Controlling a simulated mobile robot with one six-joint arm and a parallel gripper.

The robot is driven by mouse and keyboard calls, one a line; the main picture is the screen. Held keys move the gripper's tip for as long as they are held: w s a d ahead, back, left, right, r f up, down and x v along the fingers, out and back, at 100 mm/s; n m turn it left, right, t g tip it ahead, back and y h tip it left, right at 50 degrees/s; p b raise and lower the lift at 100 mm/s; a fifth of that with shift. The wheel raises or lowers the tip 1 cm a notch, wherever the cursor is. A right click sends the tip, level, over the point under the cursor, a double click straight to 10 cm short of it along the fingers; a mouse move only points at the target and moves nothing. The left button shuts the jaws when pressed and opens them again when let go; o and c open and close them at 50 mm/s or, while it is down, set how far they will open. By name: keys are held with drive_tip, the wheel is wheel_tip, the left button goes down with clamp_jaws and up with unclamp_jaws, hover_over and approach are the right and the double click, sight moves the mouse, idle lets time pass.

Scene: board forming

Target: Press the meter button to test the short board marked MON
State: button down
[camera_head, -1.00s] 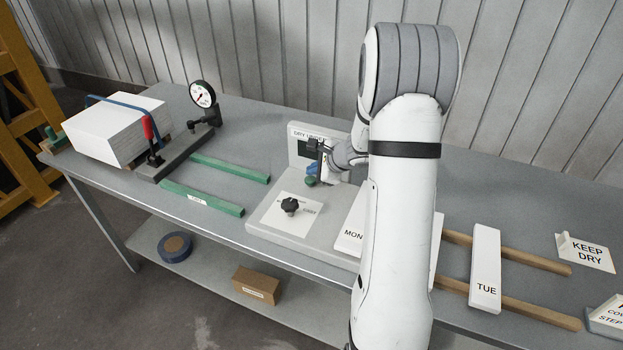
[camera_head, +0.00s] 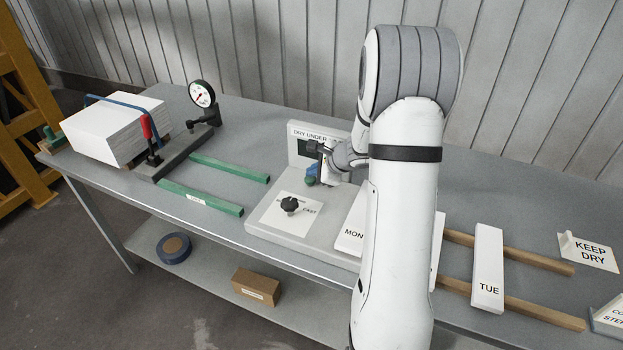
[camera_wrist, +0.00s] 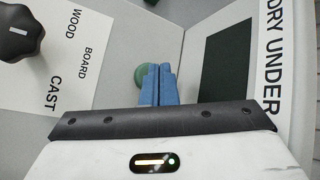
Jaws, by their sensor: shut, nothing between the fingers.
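The meter (camera_head: 258,217) stands on the bench, with a black knob (camera_head: 289,204) on its flat base and an upright panel behind. In the wrist view its dark display (camera_wrist: 228,62) is blank beside the words DRY UNDER. A green button (camera_wrist: 141,76) shows just beyond the tips of my gripper (camera_wrist: 158,68); whether they touch it I cannot tell. My gripper's blue fingers are shut together and empty. In the head view the fingers are low in front of the panel. The board marked MON (camera_head: 350,238) lies at the meter's right, partly hidden by my arm.
A board marked TUE (camera_head: 487,268) lies across two wooden rails at the right. Green rails (camera_head: 202,198) and a clamp press with a dial gauge (camera_head: 202,94) and a white board stack (camera_head: 112,127) are at the left. A KEEP DRY sign (camera_head: 589,252) stands far right.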

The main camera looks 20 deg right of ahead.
sight(314, 180)
drive_tip(key=shift+f+b, duration=0.55)
drive_tip(key=shift+b, duration=0.1)
idle(0.5)
idle(0.4)
drive_tip(key=shift+r+p, duration=0.55)
drive_tip(key=shift+r, duration=0.35)
drive_tip(key=shift+r, duration=0.15)
wheel_tip(314, 180, up, 5)
drive_tip(key=p, duration=0.3)
drive_tip(key=shift+p, duration=0.3)
